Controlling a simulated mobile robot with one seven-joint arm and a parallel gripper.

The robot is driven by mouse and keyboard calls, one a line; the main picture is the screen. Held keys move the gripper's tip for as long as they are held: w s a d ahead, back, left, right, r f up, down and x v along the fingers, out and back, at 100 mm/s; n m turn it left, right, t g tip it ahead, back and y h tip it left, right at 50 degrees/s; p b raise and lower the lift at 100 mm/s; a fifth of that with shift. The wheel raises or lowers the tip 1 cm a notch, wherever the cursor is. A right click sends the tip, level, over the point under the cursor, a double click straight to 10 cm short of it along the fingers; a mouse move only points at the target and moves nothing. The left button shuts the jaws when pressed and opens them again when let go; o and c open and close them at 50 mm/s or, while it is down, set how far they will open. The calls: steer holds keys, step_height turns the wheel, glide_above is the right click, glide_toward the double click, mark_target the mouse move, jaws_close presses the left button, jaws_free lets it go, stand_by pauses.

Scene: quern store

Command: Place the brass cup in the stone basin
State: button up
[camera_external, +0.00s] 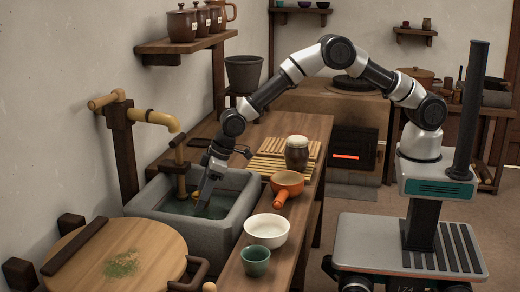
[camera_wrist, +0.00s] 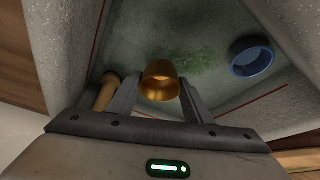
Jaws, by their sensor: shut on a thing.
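The brass cup (camera_wrist: 160,82) is between my gripper's two fingers in the wrist view, its open mouth facing the camera. My gripper (camera_wrist: 158,95) is shut on it. In the external view my gripper (camera_external: 208,186) reaches down into the stone basin (camera_external: 230,215), and only a small golden bit of the cup (camera_external: 195,194) shows there. The basin's grey wall also shows in the wrist view (camera_wrist: 295,30). The cup is over the basin's inside; I cannot tell whether it touches the bottom.
A blue round dish (camera_wrist: 252,58) and a green patch (camera_wrist: 187,62) are in the basin. A bamboo spout (camera_external: 160,118) stands over it. A white bowl (camera_external: 267,230), a green cup (camera_external: 255,261) and an orange-handled pan (camera_external: 287,182) stand along the counter to the right.

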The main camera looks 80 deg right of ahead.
steer(key=shift+f+b, duration=0.35)
steer(key=shift+f, duration=1.4)
steer(key=shift+f, duration=0.2)
steer(key=o, duration=1.1)
steer(key=shift+c, duration=0.2)
steer(key=shift+r, duration=0.3)
steer(key=p+v, duration=0.2)
steer(key=v, duration=1)
